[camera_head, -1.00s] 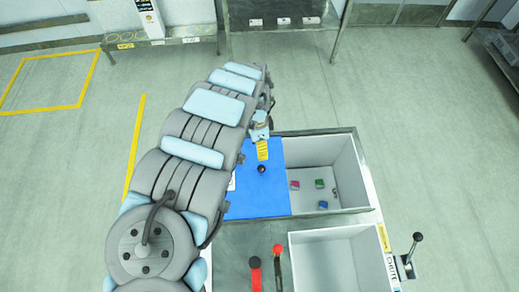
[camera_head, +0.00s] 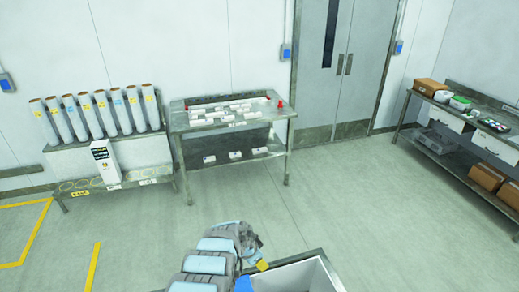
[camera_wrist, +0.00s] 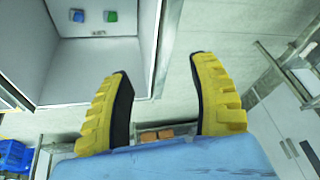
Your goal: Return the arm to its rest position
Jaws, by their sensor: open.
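My gripper (camera_wrist: 160,65) shows in the wrist view with its two yellow ridged fingers spread wide apart and nothing between them. In the head view my arm rises from the bottom edge, and a yellow finger of my gripper (camera_head: 262,266) shows at its end, beside a light grey bin (camera_head: 305,278) cut off by the frame. A bin (camera_wrist: 60,72) also shows at the upper left of the wrist view, with a blue block (camera_wrist: 77,15) and a green block (camera_wrist: 111,16) inside. The gripper is apart from these blocks.
In the head view a steel table (camera_head: 230,122) with small white items stands by the back wall. A rack of upright tubes (camera_head: 104,113) is to its left. A side bench (camera_head: 452,112) with boxes is at right. The floor between is clear.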

